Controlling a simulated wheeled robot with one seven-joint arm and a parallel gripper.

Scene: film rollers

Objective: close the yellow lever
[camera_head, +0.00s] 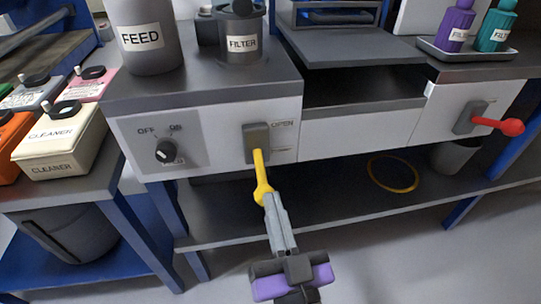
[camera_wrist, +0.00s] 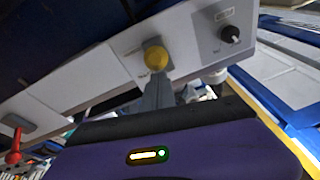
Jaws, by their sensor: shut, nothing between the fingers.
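The yellow lever (camera_head: 261,178) is on the white front panel of the machine, on a grey mount (camera_head: 257,140) beside the "OPEN" label. It points downward from the mount, toward me. In the wrist view its round yellow knob (camera_wrist: 156,58) shows just beyond the fingertips. My gripper (camera_head: 272,202) is shut, with nothing between its fingers. Its tips are at the lower end of the lever, touching or very close; I cannot tell which. The lower label on the panel is too small to read.
A red lever (camera_head: 497,124) sticks out at the right of the panel. A black knob (camera_head: 167,151) is at the left. Bottles in a tray (camera_head: 468,52), a FEED container (camera_head: 143,38) and cleaner containers (camera_head: 62,140) stand around. A shelf (camera_head: 330,205) lies below the panel.

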